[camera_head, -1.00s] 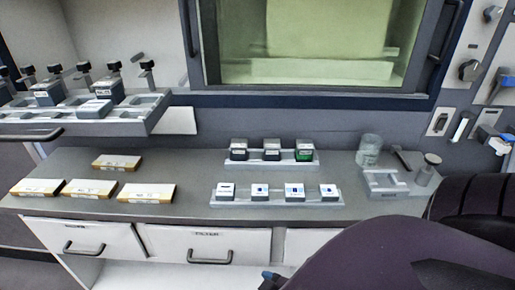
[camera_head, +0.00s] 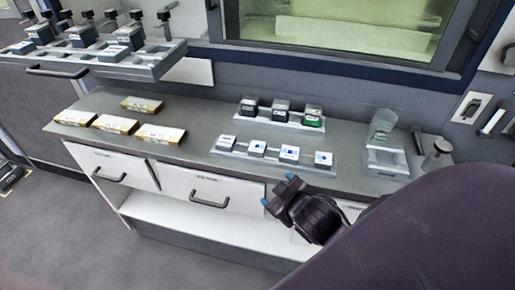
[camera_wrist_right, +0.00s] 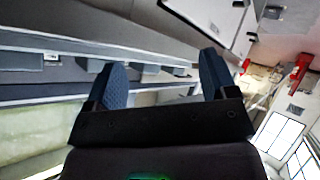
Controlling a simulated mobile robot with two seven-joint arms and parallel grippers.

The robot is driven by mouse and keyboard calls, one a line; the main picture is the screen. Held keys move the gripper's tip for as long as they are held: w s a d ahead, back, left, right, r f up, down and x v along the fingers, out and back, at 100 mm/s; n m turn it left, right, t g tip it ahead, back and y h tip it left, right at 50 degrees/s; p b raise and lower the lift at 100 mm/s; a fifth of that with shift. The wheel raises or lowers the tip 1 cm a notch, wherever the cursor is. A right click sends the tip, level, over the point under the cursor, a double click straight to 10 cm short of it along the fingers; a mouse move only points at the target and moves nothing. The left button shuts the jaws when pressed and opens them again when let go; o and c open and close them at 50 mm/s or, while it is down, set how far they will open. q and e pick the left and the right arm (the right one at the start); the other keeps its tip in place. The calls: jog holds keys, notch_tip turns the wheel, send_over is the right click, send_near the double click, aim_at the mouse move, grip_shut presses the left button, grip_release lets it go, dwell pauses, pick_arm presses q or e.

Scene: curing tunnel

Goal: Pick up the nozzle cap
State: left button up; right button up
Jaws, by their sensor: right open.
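I cannot tell for sure which item is the nozzle cap. Small square pieces, some with blue marks (camera_head: 290,154), sit in the front grey tray (camera_head: 227,155) on the counter. Dark-topped blocks (camera_head: 280,112), one with a green band (camera_head: 313,116), stand in the rear tray. My right gripper (camera_head: 278,190) is in front of the counter's front edge, apart from the trays. Its blue fingers are spread and empty, as the right wrist view also shows (camera_wrist_right: 163,78). My left gripper is not in view.
Flat yellow-edged boxes (camera_head: 116,124) lie at the counter's left. A clear jar (camera_head: 382,125) on a grey stand (camera_head: 386,162) and a metal-topped item (camera_head: 437,152) are at the right. A raised rack (camera_head: 150,68) with black knobs is upper left. Drawers are below the counter.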

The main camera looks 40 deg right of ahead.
jog(key=w+a+r+n+t+y, duration=0.3)
jog(key=w+r+n+t+y, duration=0.15)
jog(key=r, duration=0.25)
jog(key=w+a+r+n+t+y, duration=0.3)
jog(key=w+a+r+n+t, duration=0.15)
jog(key=r+n, duration=0.2)
jog(key=w+a+r+n+g+y, duration=0.1)
jog(key=a+r+n+g+y, duration=0.25)
jog(key=n+y, duration=0.45)
jog(key=n+g+h, duration=1.3)
jog(key=n+g, duration=0.4)
jog(key=n, duration=0.5)
send_over(259, 146)
notch_tip(259, 146, down, 3)
jog(key=shift+t, duration=0.25)
jog(key=f, duration=0.4)
jog(key=shift+s+d+f, duration=0.1)
jog(key=shift+s+f, duration=0.1)
jog(key=shift+f, duration=0.2)
jog(key=shift+w+f+p, duration=0.15)
jog(key=shift+f+p, duration=0.15)
jog(key=shift+f, duration=2.7)
